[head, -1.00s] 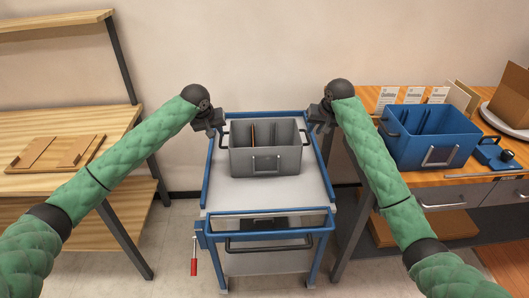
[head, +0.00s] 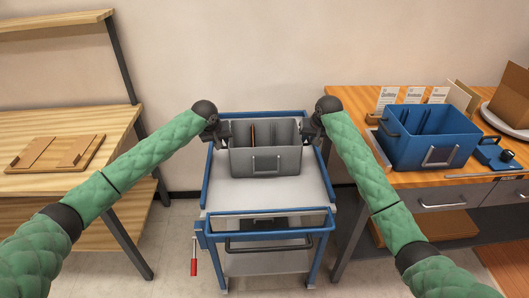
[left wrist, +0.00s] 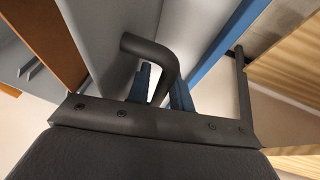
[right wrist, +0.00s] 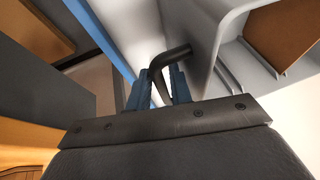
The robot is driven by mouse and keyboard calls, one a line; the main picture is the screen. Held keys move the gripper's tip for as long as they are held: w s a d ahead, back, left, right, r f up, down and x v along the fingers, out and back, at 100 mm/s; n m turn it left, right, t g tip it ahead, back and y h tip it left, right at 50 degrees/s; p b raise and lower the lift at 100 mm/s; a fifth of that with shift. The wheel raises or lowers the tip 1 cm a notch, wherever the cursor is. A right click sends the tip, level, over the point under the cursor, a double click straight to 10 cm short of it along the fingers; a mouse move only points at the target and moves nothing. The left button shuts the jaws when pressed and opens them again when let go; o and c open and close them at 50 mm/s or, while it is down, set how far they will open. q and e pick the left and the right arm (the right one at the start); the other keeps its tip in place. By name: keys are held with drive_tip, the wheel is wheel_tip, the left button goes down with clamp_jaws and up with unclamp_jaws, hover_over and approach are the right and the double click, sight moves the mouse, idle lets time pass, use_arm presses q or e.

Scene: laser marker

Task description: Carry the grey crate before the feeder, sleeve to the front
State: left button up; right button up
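The grey crate (head: 265,161) stands upright on the blue-framed cart's grey top, with a wire-framed sleeve (head: 266,164) on its front face, toward me. It has compartments, and an orange-brown piece shows inside. My left gripper (head: 224,131) is at its left end; in the left wrist view the blue fingers (left wrist: 162,90) straddle the dark handle (left wrist: 150,48) and look open. My right gripper (head: 307,129) is at its right end; in the right wrist view its fingers (right wrist: 158,88) straddle the other handle (right wrist: 170,57), with gaps showing. I cannot identify the feeder.
The cart (head: 221,190) has raised blue rails and a red-handled lever (head: 194,267). A wooden table (head: 100,122) at left holds a flat wooden board (head: 57,153). The right bench (head: 375,98) holds a blue crate (head: 433,141), cards, a blue device (head: 493,152) and a cardboard box.

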drive_tip(key=shift+f, duration=0.1)
use_arm(q)
clamp_jaws()
use_arm(e)
clamp_jaws()
use_arm(q)
drive_tip(key=shift+r, duration=0.1)
